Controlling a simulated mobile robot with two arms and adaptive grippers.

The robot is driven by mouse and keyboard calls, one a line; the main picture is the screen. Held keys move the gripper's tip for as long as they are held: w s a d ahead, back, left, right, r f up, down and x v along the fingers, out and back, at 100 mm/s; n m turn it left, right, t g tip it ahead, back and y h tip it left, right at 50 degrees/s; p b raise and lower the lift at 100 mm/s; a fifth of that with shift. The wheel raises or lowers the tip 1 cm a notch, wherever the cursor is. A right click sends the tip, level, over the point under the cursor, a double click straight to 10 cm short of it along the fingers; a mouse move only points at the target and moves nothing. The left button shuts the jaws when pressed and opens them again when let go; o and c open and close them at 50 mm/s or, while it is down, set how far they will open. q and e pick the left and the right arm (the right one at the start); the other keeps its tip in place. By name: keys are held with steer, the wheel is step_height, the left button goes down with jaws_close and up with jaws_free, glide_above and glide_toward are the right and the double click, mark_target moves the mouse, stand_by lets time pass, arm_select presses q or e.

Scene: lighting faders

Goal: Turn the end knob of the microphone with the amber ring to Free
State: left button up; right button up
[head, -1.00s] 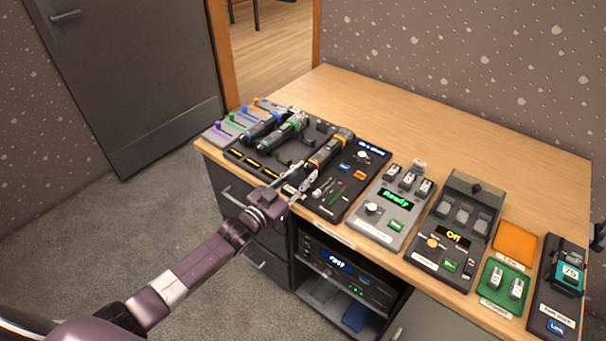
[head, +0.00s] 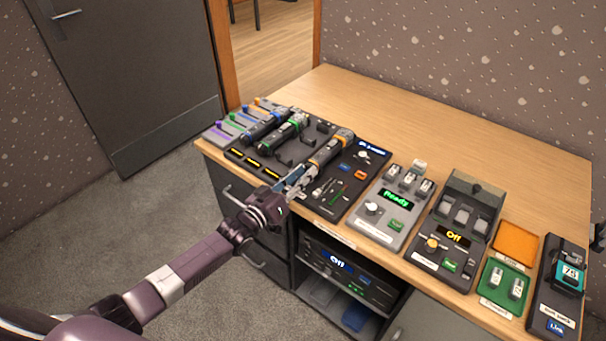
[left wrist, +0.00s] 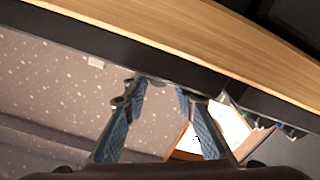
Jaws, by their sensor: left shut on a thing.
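The microphone with the amber ring (head: 331,148) lies on the right side of a dark dock (head: 352,193), its near end toward my left arm. My left gripper (head: 295,181) is at that near end, shut on the end knob, which the fingers mostly hide. In the left wrist view the two blue-grey fingers (left wrist: 160,88) reach toward a dark form below a wooden edge; the knob's markings cannot be read there. Microphones with a green ring (head: 285,135) and a blue ring (head: 264,127) lie to the left. My right gripper is not in view.
Coloured faders (head: 234,120) stand at the desk's left end. A grey unit reading Ready (head: 395,199) and a dark unit reading Off (head: 454,236) stand to the right. A rack unit below (head: 348,267) reads Off. The back of the desk (head: 440,130) is clear.

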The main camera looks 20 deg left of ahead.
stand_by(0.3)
arm_select(q)
steer(key=o, duration=1.2)
steer(key=shift+c, duration=0.2)
